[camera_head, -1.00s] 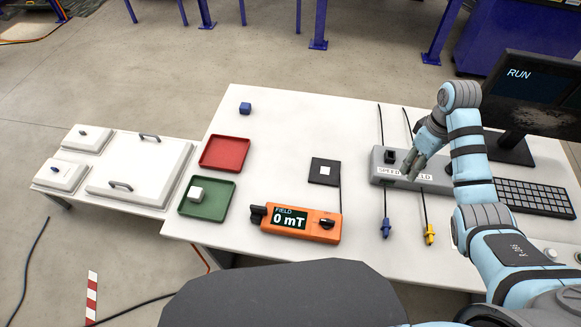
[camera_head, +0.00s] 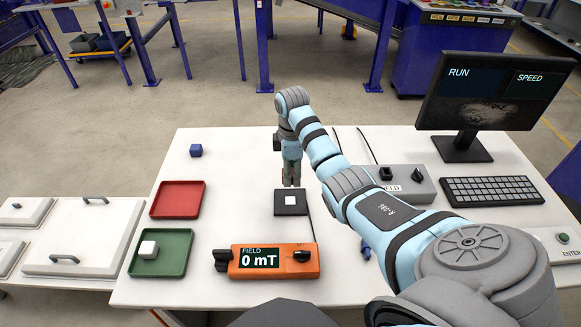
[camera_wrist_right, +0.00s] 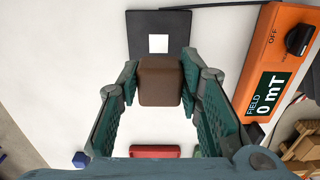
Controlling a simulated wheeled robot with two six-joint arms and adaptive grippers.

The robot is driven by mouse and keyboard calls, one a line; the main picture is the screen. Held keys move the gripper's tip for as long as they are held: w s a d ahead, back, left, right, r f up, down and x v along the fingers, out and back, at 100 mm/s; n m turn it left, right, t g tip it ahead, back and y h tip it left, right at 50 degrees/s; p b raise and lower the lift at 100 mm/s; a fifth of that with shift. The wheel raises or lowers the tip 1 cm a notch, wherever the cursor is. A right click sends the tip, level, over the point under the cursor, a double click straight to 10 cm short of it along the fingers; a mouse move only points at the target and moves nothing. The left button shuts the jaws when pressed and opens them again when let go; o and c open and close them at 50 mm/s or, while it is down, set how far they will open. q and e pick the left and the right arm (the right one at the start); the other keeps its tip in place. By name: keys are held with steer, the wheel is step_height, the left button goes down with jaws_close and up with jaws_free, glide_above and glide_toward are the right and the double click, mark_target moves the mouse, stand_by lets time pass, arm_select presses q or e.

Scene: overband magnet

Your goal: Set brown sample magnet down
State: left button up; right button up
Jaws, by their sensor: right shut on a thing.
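The brown sample magnet (camera_wrist_right: 160,82) is a brown block between the fingers of my right gripper (camera_head: 291,182) in the wrist view. The right gripper is shut on it. In the head view I cannot make the magnet out behind the gripper. The gripper is at the far edge of a black square pad with a white centre (camera_head: 291,209); the pad also shows just beyond the magnet in the wrist view (camera_wrist_right: 174,22). I cannot tell whether the magnet touches the table. My left gripper is not in view.
An orange field meter (camera_head: 305,264) reading 0 mT stands in front of the pad. A grey control box (camera_head: 407,178) stands right.

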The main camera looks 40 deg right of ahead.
mark_target(292, 200)
step_height(292, 200, down, 10)
steer(key=shift+w+r+b, duration=0.1)
steer(key=shift+r+b, duration=0.1)
steer(key=shift+b, duration=1)
steer(key=shift+r, duration=0.1)
steer(key=o, duration=1.2)
step_height(292, 200, up, 11)
steer(key=p, duration=0.3)
steer(key=shift+r, duration=0.55)
steer(key=shift+r+p, duration=0.1)
steer(key=shift+p, duration=0.25)
